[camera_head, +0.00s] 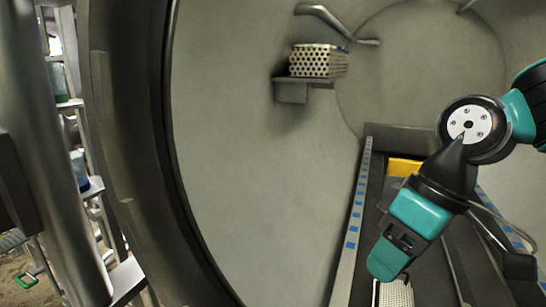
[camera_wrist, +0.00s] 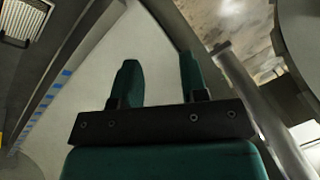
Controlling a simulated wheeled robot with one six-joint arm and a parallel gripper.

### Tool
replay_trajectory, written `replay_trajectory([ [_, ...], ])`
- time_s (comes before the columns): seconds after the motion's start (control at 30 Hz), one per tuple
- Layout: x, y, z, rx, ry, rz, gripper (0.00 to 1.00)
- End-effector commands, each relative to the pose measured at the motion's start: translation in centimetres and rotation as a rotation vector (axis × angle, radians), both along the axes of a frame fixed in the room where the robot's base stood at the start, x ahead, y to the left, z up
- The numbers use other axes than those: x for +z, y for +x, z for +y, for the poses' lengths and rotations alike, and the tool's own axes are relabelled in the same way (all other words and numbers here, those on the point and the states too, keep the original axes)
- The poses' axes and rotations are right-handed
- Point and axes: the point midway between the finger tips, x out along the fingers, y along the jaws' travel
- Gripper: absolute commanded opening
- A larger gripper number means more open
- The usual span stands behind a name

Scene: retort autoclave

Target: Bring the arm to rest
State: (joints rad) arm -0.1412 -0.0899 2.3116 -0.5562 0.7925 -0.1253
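My teal and black arm reaches into the round, pale-walled autoclave chamber (camera_head: 260,150) from the right in the head view. My gripper (camera_head: 388,259) points down and to the left, at the lower part of that view. In the wrist view its two teal fingers (camera_wrist: 159,65) stand apart with nothing between them. Behind the fingers I see the pale chamber wall and, to the right, a blurred area outside. The gripper is open and holds nothing.
A perforated metal basket (camera_head: 318,60) sits on a wall bracket (camera_head: 292,90). A white tray (camera_head: 394,294) lies just below my gripper, partly hidden. A yellow block (camera_head: 404,167) is on the dark track between rails with blue marks (camera_head: 352,230). The thick door rim (camera_head: 130,150) stands at left.

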Motion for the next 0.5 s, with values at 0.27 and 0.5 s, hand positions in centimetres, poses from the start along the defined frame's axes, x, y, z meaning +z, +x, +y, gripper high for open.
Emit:
replay_trajectory([
  [0.27, 0.0, -8.7, 0.3, -0.075, -0.018, 0.015, 0.40],
  [0.5, 5.8, -8.5, 0.3, -0.073, -0.019, 0.017, 0.40],
])
